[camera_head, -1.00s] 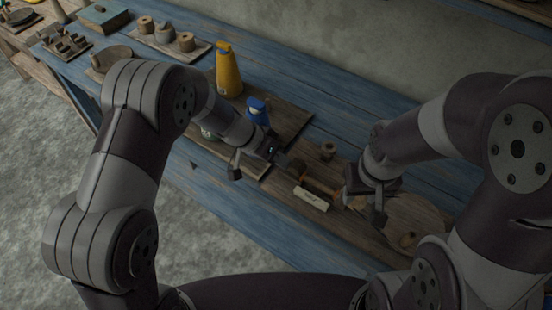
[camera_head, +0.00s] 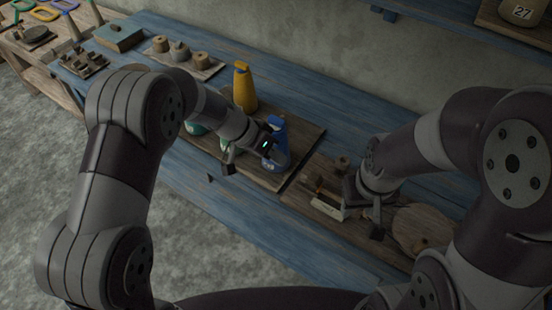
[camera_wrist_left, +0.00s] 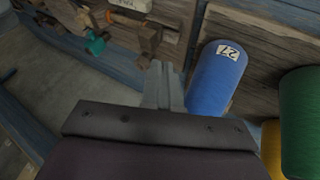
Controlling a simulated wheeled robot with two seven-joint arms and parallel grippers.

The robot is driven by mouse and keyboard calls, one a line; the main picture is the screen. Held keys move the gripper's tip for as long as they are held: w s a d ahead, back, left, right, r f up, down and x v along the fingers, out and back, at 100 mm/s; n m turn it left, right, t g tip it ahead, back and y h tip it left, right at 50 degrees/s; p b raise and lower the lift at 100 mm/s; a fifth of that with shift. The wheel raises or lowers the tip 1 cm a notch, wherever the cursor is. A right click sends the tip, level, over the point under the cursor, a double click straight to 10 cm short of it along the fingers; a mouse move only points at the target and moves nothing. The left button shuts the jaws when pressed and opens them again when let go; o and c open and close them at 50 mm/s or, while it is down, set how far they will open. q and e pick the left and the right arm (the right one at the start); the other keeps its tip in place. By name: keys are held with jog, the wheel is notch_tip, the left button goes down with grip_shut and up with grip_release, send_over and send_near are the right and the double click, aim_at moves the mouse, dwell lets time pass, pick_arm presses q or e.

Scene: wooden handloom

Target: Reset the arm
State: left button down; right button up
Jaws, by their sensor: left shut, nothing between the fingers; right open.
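My right gripper (camera_head: 364,210) is open over the board at the right, beside a pale block (camera_head: 328,209). Its fingers are partly dark and hard to make out.
A yellow cone (camera_head: 245,90) stands behind my left gripper, and a green cone (camera_wrist_left: 302,120) is close by in the wrist view. A round wooden disc (camera_head: 424,228) lies near my right arm. Spools (camera_head: 180,52) and a box (camera_head: 119,37) stand further left.

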dwell(0.4)
pick_arm(q)
jog(key=s+a+r+n+y, duration=0.2)
jog(key=s+a+n+y, duration=0.1)
jog(key=s+a, duration=0.5)
jog(key=s+a+r+n+t+y, duration=0.1)
jog(key=s+a+n+y, duration=0.3)
jog(key=s+a, duration=0.4)
jog(key=a+r+n, duration=0.1)
jog(key=a, duration=0.3)
jog(key=shift+s+a, duration=0.15)
jog(key=shift+a, duration=0.15)
jog(key=shift+d, duration=0.1)
